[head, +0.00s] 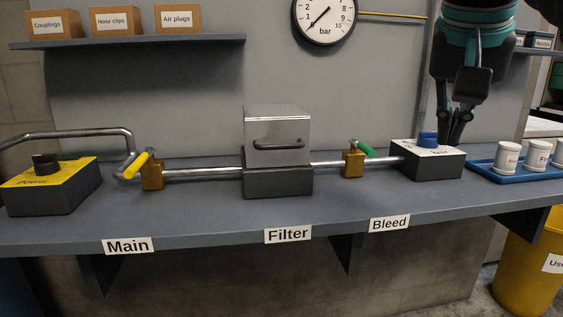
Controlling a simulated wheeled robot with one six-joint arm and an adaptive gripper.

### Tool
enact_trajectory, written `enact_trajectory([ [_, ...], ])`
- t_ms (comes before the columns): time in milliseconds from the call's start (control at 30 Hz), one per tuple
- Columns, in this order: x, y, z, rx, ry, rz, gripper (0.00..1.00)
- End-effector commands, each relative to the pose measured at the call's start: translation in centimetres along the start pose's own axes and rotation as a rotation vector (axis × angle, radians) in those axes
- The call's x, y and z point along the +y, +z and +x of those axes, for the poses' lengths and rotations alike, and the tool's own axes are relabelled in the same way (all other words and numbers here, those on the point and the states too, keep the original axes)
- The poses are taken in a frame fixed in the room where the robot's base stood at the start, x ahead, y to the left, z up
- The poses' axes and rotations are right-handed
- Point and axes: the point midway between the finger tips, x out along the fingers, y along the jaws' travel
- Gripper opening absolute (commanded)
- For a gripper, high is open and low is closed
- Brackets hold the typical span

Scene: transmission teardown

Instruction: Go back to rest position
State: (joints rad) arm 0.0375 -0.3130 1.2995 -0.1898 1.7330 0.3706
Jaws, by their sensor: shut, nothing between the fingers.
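My gripper (455,138) hangs down from the upper right of the head view. Its fingers are together and empty, with the tips close beside the blue knob (428,138) on the white-topped bleed box (428,163). I cannot tell whether the tips touch the box. My arm reaches up out of the picture above it.
A bench (215,220) carries a yellow-topped box (50,185) with a black knob, a yellow-handled valve (152,175), a filter housing (278,150) and a green-handled valve (353,163). A blue tray (490,172) with white cups is at right. A gauge (323,18) and shelf (130,41) are behind.

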Motion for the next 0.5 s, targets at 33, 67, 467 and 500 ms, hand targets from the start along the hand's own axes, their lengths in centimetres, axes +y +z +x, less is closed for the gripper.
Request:
enact_trajectory([
  [33, -0.4, -0.2, 1.1, 0.002, -0.007, -0.025, 0.00],
  [67, -0.7, -0.3, 1.6, 0.006, -0.012, -0.040, 0.00],
  [467, -3.5, 2.0, 11.2, 0.048, -0.096, -0.251, 0.00],
  [500, -3.8, 2.9, 12.6, 0.052, -0.108, -0.275, 0.00],
])
